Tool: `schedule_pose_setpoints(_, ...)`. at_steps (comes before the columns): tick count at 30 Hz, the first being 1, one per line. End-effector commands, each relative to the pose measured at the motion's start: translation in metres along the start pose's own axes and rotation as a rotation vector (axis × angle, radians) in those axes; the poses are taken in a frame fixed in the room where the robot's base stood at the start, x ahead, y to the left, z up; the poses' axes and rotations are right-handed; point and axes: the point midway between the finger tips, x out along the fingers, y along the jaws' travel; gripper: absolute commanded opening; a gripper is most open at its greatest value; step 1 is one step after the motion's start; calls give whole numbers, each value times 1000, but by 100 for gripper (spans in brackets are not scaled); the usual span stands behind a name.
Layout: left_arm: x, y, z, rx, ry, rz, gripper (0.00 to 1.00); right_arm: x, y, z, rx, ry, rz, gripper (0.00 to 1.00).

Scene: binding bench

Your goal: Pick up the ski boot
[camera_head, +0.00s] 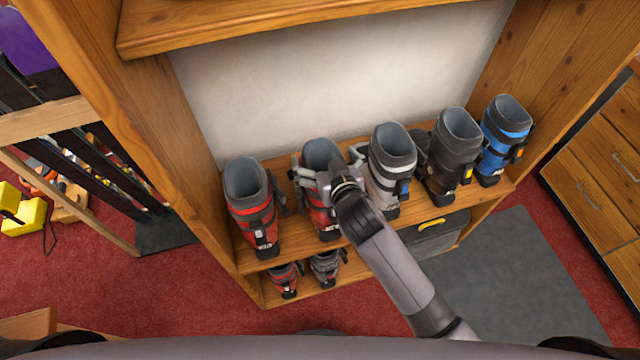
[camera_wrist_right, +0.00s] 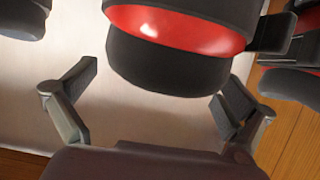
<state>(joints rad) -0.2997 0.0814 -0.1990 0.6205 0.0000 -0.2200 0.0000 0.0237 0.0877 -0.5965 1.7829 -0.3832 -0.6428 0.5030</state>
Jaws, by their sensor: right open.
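Several ski boots stand upright in a row on a wooden shelf (camera_head: 243,262). My right gripper (camera_head: 331,166) is at the second boot from the left, a red and black boot (camera_head: 320,222), in the head view. Its fingers are spread, one on each side of the boot's upper part. In the right wrist view, the boot's red and black cuff (camera_wrist_right: 170,62) lies ahead, between and beyond the open fingers (camera_wrist_right: 160,85). I cannot tell whether either finger touches it. My gripper and forearm hide part of this boot. My left gripper is not in view.
A red boot (camera_head: 252,208) stands to the left; a grey-white boot (camera_head: 388,165), a dark boot (camera_head: 450,150) and a blue boot (camera_head: 503,140) stand to the right. Smaller boots (camera_head: 284,279) sit on the lower shelf. Wooden side panels and an upper shelf (camera_head: 260,25) enclose the row.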

Motion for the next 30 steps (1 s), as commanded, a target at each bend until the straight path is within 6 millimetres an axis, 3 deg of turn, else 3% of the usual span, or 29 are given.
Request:
schedule_pose_setpoints(4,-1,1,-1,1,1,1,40,13,0,2,0,-3,0,100)
schedule_pose_setpoints(12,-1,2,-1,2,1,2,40,15,0,2,0,-2,-1,100)
schedule_pose_setpoints(30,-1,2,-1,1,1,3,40,15,0,3,-3,-4,1,61)
